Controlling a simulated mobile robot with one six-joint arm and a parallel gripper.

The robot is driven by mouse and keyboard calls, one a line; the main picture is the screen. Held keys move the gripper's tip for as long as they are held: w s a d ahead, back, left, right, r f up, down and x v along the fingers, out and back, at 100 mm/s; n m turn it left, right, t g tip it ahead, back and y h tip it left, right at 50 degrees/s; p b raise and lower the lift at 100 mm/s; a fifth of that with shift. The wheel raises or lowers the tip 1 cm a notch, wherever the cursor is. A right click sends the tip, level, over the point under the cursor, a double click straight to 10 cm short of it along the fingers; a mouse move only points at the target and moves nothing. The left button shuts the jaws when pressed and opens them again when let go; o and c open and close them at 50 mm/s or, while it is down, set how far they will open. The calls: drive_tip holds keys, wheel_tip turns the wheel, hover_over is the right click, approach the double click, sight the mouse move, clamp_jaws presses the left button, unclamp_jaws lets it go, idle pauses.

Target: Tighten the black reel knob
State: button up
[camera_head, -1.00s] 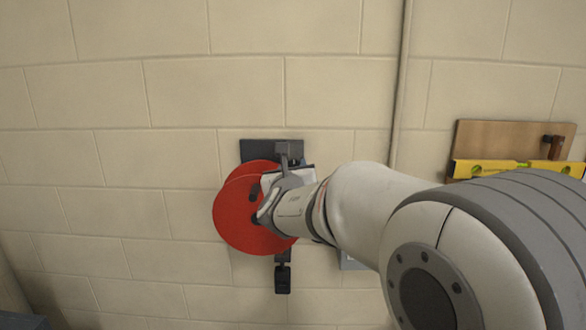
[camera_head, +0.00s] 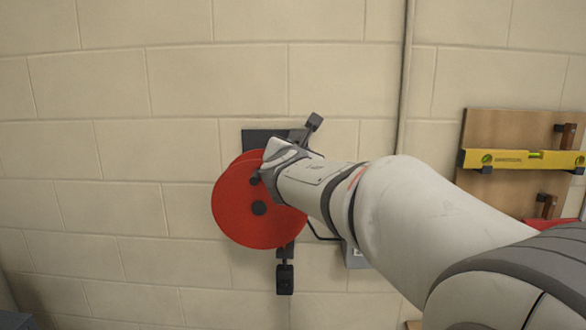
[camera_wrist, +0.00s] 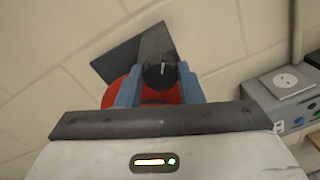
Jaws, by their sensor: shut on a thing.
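The red reel (camera_head: 240,215) hangs on a dark plate (camera_head: 254,138) on the block wall, with a dark hub and a small dark handle (camera_head: 254,181) on its face. In the wrist view, a round black knob (camera_wrist: 160,75) with a white line lies between the blue fingers of my gripper (camera_wrist: 158,84), in front of the plate. The gripper is shut on this knob. The red reel also shows behind the fingers in the wrist view (camera_wrist: 112,98). In the head view my gripper (camera_head: 267,172) is at the reel's upper right and hides the knob.
A black hanging piece (camera_head: 285,279) is below the reel. A grey box (camera_head: 356,257) is right of it, partly behind my arm. A vertical pipe (camera_head: 405,95) runs up the wall. A wooden board (camera_head: 487,125) with a yellow level (camera_head: 520,159) is at right. The wall left of the reel is clear.

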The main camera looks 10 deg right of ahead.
drive_tip(key=m+b, duration=0.9)
drive_tip(key=m, duration=0.1)
drive_tip(key=shift+d+f+y, duration=0.1)
drive_tip(key=shift+y, duration=0.2)
drive_tip(key=shift+m, duration=0.4)
drive_tip(key=o, duration=1)
drive_tip(key=shift+c, duration=0.2)
drive_tip(key=b+v, duration=0.1)
drive_tip(key=v, duration=0.6)
drive_tip(key=shift+s, duration=0.45)
